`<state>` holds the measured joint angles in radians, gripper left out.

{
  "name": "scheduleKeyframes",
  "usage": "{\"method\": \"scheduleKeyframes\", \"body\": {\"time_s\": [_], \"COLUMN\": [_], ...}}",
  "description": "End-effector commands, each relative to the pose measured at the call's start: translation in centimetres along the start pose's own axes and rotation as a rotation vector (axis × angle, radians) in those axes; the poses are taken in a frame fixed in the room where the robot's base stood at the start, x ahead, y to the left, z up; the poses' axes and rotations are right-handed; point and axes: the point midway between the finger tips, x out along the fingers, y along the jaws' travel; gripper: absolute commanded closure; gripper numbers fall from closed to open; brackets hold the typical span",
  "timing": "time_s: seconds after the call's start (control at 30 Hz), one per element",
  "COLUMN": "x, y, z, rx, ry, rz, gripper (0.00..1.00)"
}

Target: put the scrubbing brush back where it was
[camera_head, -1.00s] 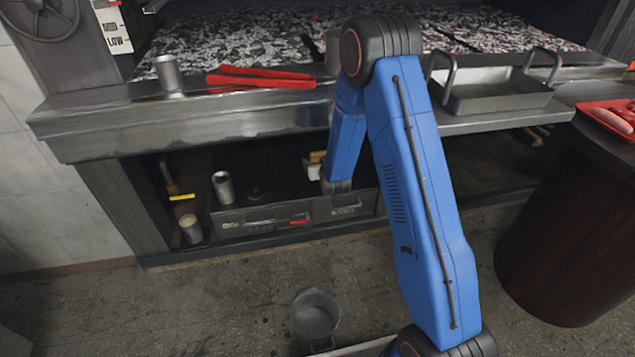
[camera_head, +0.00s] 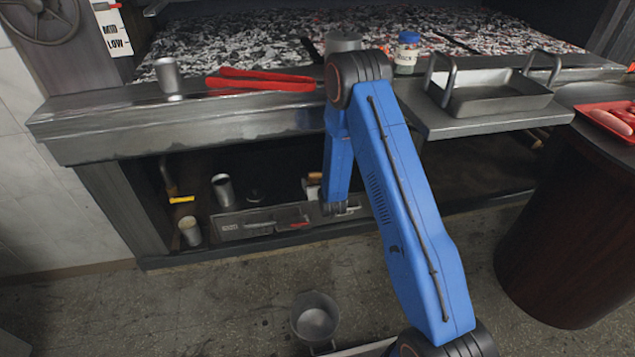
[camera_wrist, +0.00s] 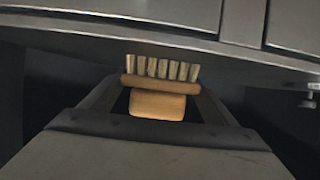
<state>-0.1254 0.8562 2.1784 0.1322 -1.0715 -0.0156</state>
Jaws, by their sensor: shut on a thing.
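The scrubbing brush (camera_wrist: 157,104), with a wooden body and pale bristles, is between the two fingers of my gripper (camera_wrist: 160,88) in the wrist view. The fingers are shut on it. In the head view a small brown and pale part of the brush (camera_head: 314,187) shows just left of my arm's end, in the dark opening under the grill ledge. My arm hides most of the gripper there. In the wrist view the bristles are close to a grey metal panel (camera_wrist: 150,20); I cannot tell whether they touch.
Under the ledge are a metal cup (camera_head: 223,190), another can (camera_head: 190,232) and a low grey drawer front (camera_head: 260,223). On the ledge lie red tongs (camera_head: 260,79), a metal can (camera_head: 168,75), a jar (camera_head: 407,54) and a tray (camera_head: 495,92). A pot (camera_head: 314,318) stands on the floor.

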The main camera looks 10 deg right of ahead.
Motion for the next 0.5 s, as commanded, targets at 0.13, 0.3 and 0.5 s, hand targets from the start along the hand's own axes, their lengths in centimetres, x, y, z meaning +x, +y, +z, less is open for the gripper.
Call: {"method": "scheduleKeyframes", "body": {"time_s": [0.13, 0.3, 0.5], "x": [0.06, 0.09, 0.15], "y": [-0.01, -0.01, 0.00], "z": [0.02, 0.13, 0.31], "rx": [0.000, 0.000, 0.000], "ry": [0.002, 0.001, 0.001], "rz": [0.000, 0.000, 0.000], "gripper": [0.49, 0.49, 0.00]}}
